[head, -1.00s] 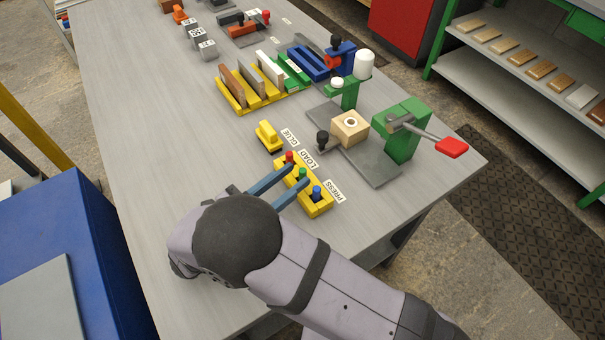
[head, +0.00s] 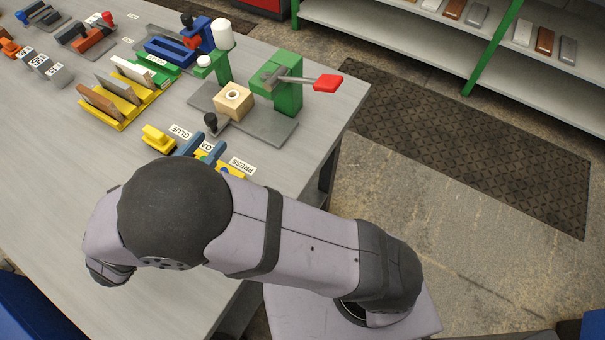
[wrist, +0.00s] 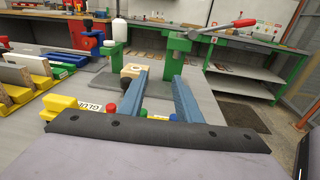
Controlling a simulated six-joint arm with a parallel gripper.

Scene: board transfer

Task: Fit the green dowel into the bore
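A yellow block (head: 232,170) sits at the table's near right, beside GLUE, LOAD and PRESS labels. I cannot tell whether the green piece is the dowel or a button. My gripper (head: 200,147) is open over this block, its blue-grey fingers apart with nothing visibly gripped; its fingers also show in the wrist view (wrist: 160,76). The wooden block with the round bore (head: 233,97) sits beyond the fingers on a grey plate; it also shows in the wrist view (wrist: 132,70).
A green press (head: 288,95) with a red-tipped lever stands right of the bore block. A black knob (head: 211,122) and a white bottle (head: 223,35) on a green stand are close by. A yellow rack (head: 120,122) with boards stands left. The table's left middle is clear.

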